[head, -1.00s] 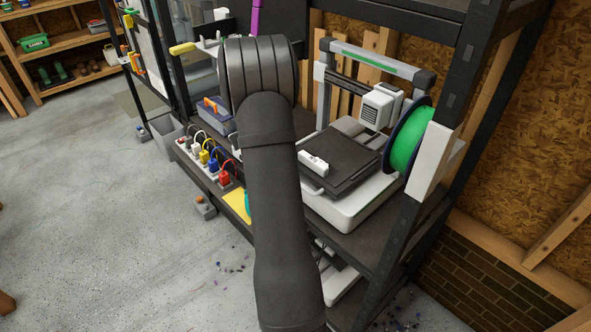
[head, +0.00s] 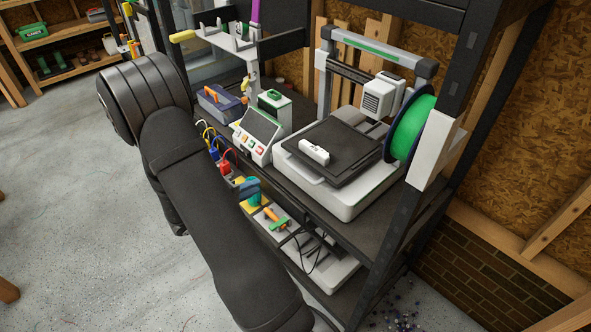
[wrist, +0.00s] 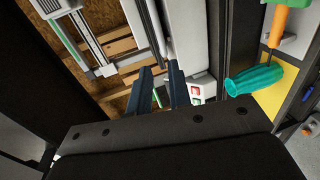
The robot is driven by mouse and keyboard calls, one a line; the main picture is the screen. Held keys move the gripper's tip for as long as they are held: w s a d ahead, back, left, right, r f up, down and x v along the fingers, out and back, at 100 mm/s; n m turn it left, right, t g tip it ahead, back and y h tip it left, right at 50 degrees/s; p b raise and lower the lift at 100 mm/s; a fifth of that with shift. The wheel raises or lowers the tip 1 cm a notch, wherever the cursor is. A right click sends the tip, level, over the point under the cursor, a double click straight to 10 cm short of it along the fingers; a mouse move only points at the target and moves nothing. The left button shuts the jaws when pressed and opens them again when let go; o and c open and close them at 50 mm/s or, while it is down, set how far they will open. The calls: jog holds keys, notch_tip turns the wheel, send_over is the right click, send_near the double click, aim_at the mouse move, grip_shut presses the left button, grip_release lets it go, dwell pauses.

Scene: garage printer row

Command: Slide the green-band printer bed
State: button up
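The green-band printer (head: 375,52) stands on the rack shelf at the right in the head view, with a green strip along its grey top bar. Its black bed (head: 345,165) lies flat over the white base (head: 350,203). A small white block with dark marks (head: 314,151) sits at the bed's front left edge. I cannot tell how far the fingers are from the bed.
A green filament spool (head: 412,128) hangs right of the bed, beside a rack post. A control box with a screen (head: 259,133) stands left of the printer. Below are plugged cables and a teal-handled tool (wrist: 255,80). Open floor (head: 75,215) lies to the left.

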aim_at(294, 170)
jog(key=x, duration=1.7)
jog(key=shift+d+r, duration=0.1)
jog(key=shift+d, duration=0.15)
jog(key=shift+c, duration=0.2)
grip_shut()
